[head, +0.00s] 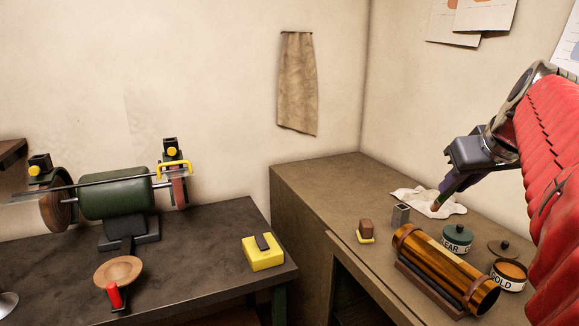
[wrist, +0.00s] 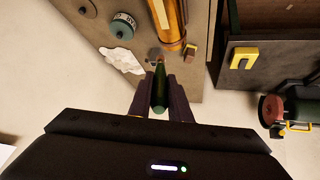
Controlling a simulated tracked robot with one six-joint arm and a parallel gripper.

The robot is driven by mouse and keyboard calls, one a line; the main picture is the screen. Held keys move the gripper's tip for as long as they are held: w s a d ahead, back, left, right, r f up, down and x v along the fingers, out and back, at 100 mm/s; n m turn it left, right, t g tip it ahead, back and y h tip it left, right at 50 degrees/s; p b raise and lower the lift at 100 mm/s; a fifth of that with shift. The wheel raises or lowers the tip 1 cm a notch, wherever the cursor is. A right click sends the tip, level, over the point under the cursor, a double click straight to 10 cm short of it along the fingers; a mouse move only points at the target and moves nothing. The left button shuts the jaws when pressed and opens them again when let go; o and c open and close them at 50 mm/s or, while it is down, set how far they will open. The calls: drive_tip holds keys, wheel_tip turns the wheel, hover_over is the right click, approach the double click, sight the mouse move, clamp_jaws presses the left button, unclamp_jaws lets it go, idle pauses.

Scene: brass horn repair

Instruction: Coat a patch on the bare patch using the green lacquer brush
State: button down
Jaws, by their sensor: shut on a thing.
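My gripper (head: 449,190) hangs above the right bench near the white cloth. In the wrist view my gripper (wrist: 159,84) is shut on the green lacquer brush (wrist: 159,92), whose green handle lies between the two dark fingers. Its tip points away from the wrist, toward the bench, apparently clear of the brass tube. The brass tube (head: 440,262) lies on a dark cradle at the bench front; it also shows in the wrist view (wrist: 170,25). The bristles are too small to judge.
A white cloth (head: 428,201), a small open metal holder (head: 400,214), a green-lidded CLEAR pot (head: 457,238), an open GOLD pot (head: 508,276) and a brown block (head: 366,228) surround the tube. A buffing machine (head: 118,193) and yellow block (head: 263,253) stand on the left bench.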

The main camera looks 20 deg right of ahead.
drive_tip(key=w+a+n, duration=0.1)
drive_tip(key=w+a, duration=0.9)
drive_tip(key=shift+r+y, duration=0.25)
drive_tip(key=shift+y, duration=0.05)
drive_tip(key=shift+s, duration=0.1)
